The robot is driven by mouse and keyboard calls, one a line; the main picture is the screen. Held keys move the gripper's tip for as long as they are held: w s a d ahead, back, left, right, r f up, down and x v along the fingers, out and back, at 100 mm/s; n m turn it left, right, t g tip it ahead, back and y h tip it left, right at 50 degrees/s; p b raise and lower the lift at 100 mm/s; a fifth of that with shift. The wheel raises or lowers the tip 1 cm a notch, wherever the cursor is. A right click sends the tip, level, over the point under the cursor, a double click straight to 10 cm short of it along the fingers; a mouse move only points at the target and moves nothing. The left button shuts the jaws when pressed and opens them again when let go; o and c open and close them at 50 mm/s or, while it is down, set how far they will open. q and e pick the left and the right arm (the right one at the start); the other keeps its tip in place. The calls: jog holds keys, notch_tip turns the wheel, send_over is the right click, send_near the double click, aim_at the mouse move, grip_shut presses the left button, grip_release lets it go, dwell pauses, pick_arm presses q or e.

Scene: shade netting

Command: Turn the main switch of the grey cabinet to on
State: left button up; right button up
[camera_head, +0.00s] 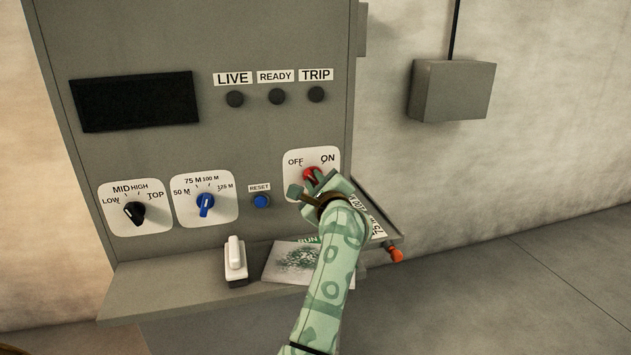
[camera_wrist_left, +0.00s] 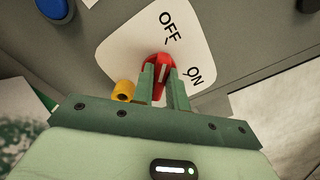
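The grey cabinet (camera_head: 225,130) fills the left and middle of the head view. Its main switch (camera_head: 312,175) is a red knob on a white plate marked OFF and ON. In the left wrist view the red switch (camera_wrist_left: 158,68) has a white line that seems to point toward OFF. My left gripper (camera_head: 316,183) is at the switch. In the left wrist view its two fingers (camera_wrist_left: 163,85) stand on either side of the red handle, which fills the gap between them, so it looks shut on it. The fingers partly hide the knob. My right gripper is out of view.
A black knob (camera_head: 134,212), a blue knob (camera_head: 205,203) and a blue reset button (camera_head: 261,201) are left of the switch. A shelf (camera_head: 180,285) below holds a white object (camera_head: 236,260) and a printed sheet (camera_head: 290,262). A yellow round piece (camera_wrist_left: 123,91) lies close beside my fingers.

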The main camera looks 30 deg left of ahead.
pick_arm(q)
grip_shut()
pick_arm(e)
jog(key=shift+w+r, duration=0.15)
pick_arm(q)
jog(key=shift+w+d+m+p, duration=0.1)
jog(key=shift+m+p, duration=2.15)
jog(key=shift+m, duration=0.75)
jog(key=shift+w+d+m+p, duration=0.1)
jog(key=shift+w+m+p, duration=0.05)
jog(key=shift+m+p, duration=2.45)
jog(key=shift+w+d+m+p, duration=0.1)
jog(key=shift+m+p, duration=1.75)
jog(key=shift+m, duration=1.55)
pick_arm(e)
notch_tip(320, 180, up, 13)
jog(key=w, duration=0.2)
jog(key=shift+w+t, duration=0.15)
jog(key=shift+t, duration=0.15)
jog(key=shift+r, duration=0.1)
pick_arm(q)
jog(key=o, duration=0.6)
grip_release()
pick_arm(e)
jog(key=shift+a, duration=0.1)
